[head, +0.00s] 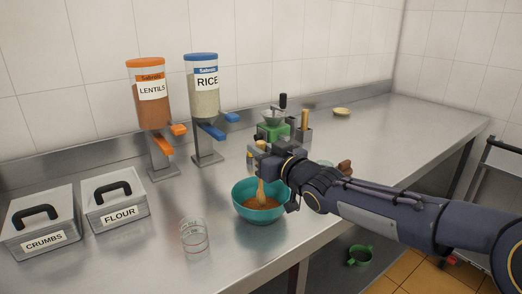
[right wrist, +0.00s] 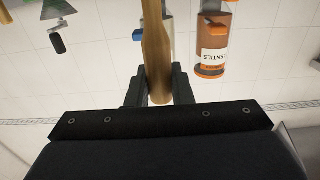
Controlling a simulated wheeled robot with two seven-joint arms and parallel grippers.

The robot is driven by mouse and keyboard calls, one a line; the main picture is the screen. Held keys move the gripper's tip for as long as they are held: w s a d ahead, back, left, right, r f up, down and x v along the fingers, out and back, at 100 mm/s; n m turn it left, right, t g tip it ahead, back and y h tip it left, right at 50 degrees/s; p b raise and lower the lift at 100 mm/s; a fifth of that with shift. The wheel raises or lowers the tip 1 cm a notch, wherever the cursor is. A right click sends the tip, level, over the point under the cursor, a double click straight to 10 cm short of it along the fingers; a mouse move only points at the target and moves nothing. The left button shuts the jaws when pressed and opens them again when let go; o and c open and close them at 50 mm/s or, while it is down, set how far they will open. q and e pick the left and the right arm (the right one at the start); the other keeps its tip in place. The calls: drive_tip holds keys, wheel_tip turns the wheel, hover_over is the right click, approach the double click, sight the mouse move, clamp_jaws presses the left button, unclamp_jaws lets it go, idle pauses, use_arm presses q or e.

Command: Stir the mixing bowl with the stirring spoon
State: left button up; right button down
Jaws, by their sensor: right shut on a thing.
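A teal mixing bowl (head: 261,214) stands on the steel counter, with an orange-brown filling inside. A wooden stirring spoon (head: 261,192) stands in the bowl, its lower end in or at the filling. My right gripper (head: 266,172) is above the bowl, shut on the spoon's handle. In the right wrist view the wooden handle (right wrist: 156,50) runs between the two dark fingers of the right gripper (right wrist: 158,88). The gripper and arm hide part of the bowl's right side in the head view. My left gripper is not in view.
A clear measuring cup (head: 194,236) stands left of the bowl. Crumbs (head: 40,222) and flour (head: 115,200) boxes are further left. Lentil (head: 150,98) and rice (head: 203,92) dispensers stand behind. A green grinder (head: 272,132) is behind the gripper. A green mug (head: 360,255) is below the counter.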

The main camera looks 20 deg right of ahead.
wheel_tip(320, 180, up, 10)
drive_tip(key=p, duration=0.8)
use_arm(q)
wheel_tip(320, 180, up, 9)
use_arm(e)
drive_tip(key=shift+f, duration=0.1)
